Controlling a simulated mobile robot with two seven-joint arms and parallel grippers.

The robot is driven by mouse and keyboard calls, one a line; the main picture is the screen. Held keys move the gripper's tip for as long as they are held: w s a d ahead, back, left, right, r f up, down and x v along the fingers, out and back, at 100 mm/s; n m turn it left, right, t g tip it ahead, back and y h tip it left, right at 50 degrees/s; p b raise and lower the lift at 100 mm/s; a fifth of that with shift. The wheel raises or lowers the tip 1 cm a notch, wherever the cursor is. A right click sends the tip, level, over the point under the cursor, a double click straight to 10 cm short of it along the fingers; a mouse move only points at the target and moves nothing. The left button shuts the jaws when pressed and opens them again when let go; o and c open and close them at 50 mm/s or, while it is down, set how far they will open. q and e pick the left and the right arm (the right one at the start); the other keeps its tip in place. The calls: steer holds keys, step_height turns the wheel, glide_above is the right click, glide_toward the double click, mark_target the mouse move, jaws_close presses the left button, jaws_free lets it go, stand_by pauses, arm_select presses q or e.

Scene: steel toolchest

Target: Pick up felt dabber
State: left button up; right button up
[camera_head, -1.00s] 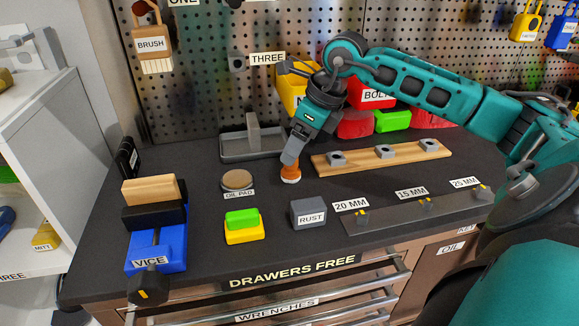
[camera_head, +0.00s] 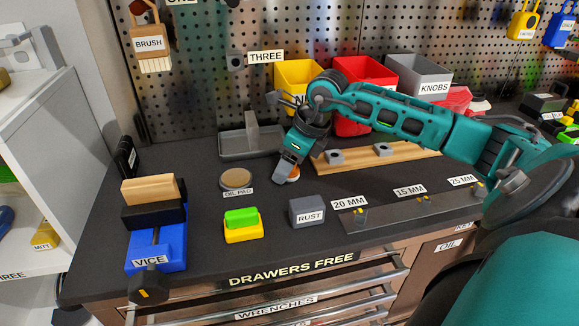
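The felt dabber (camera_head: 294,173), orange with a pale base, stands on the dark worktop right of the oil pad. Part of it is hidden behind my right gripper. My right gripper (camera_head: 281,178) points down at the dabber's left front side, with its fingers close to it in the picture. The fingers are seen edge-on, so I cannot tell whether they are open or shut, or whether they touch the dabber. My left gripper is not in view.
The round oil pad (camera_head: 236,179) lies to the left and the grey rust block (camera_head: 307,211) in front. A wooden rail (camera_head: 419,152) lies behind right, a grey tray (camera_head: 232,153) behind left. The blue vice (camera_head: 158,247) is at the left front.

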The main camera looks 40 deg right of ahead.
steer(key=c, duration=0.7)
steer(key=shift+c, duration=0.8)
steer(key=shift+r, duration=0.1)
step_height(320, 180, up, 20)
steer(key=p, duration=0.2)
steer(key=o, duration=0.4)
steer(key=c, duration=0.3)
